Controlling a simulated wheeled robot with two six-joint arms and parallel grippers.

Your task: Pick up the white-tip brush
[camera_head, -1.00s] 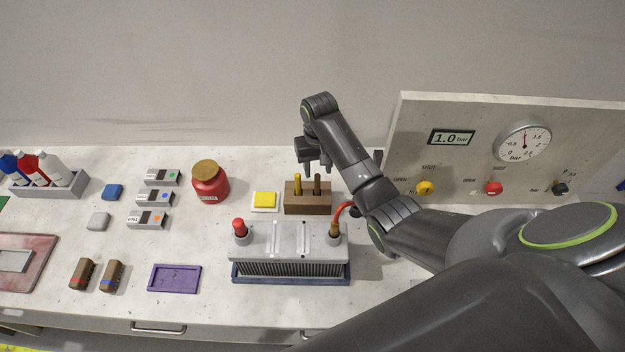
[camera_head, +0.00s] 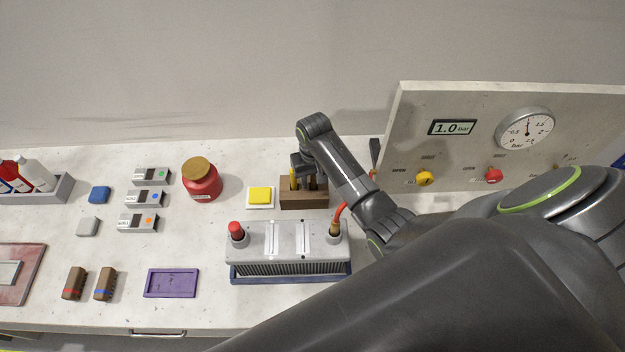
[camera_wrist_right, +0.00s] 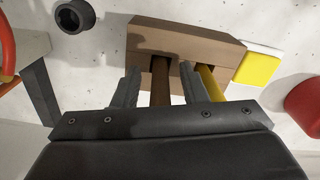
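A brown wooden block (camera_head: 303,199) stands at the back of the bench and holds two upright brush handles, one yellow (camera_wrist_right: 209,82) and one brown (camera_wrist_right: 161,82). Their tips are hidden in the block, so I cannot tell which brush has the white tip. My right gripper (camera_head: 308,184) is at the handles, just above the block. In the right wrist view its fingers (camera_wrist_right: 158,88) are apart, with the brown handle between them. The yellow handle is outside, right beside the right-hand finger. My left gripper is out of view.
A grey finned unit (camera_head: 285,240) with a red-capped post and an orange hose stands in front of the block. A yellow pad (camera_head: 260,195) and a red jar (camera_head: 201,181) are to the left. A gauge panel (camera_head: 480,145) rises at the right.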

